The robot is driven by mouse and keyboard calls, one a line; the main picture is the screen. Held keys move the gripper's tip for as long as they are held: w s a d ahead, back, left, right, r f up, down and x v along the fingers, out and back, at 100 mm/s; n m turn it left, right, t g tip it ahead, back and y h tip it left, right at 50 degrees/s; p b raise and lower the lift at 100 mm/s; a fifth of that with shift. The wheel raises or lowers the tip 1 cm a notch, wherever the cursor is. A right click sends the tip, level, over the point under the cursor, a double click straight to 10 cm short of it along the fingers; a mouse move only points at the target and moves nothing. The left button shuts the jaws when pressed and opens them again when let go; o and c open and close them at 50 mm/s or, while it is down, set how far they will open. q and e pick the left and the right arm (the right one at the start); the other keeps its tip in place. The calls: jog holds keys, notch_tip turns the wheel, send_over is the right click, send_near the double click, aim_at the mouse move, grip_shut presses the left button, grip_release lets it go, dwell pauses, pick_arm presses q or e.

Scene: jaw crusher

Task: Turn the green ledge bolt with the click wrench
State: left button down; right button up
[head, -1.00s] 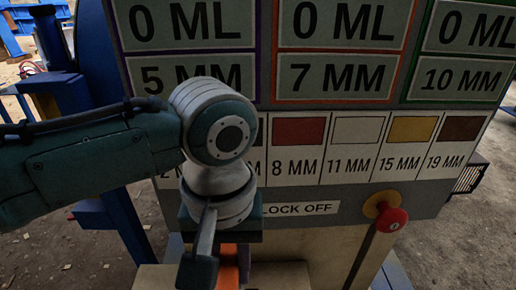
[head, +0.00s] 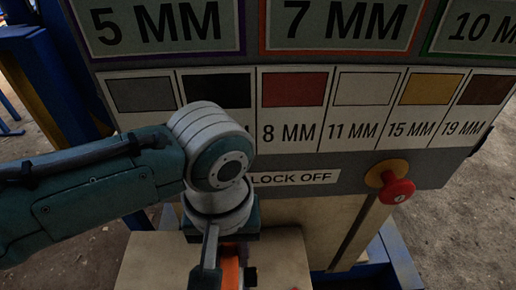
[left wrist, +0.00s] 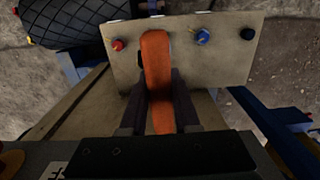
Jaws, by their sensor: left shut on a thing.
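The click wrench shows as an orange handle (left wrist: 157,75), with my left gripper (left wrist: 160,105) shut around it in the left wrist view. A little of its orange (head: 231,268) shows below my left gripper (head: 222,245) in the head view. The handle lies over the pale ledge (left wrist: 225,62). The ledge carries a red bolt (left wrist: 118,44), a blue bolt (left wrist: 202,37) and a black bolt (left wrist: 247,34). I see no green bolt; the handle and gripper cover part of the ledge. I cannot tell whether the wrench touches a bolt. My right gripper is not in view.
The sign panel (head: 345,145) with size labels stands behind my left arm. A red knob (head: 397,190) on a yellow base sticks out at its lower right. A dark ribbed round thing (left wrist: 65,20) lies beyond the ledge. Bare floor (head: 460,235) shows at the right.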

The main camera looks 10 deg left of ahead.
pick_arm(q)
jog(key=shift+f+b, duration=0.8)
jog(key=shift+f, duration=0.85)
jog(key=shift+f+b, duration=1.4)
jog(key=shift+f, duration=0.65)
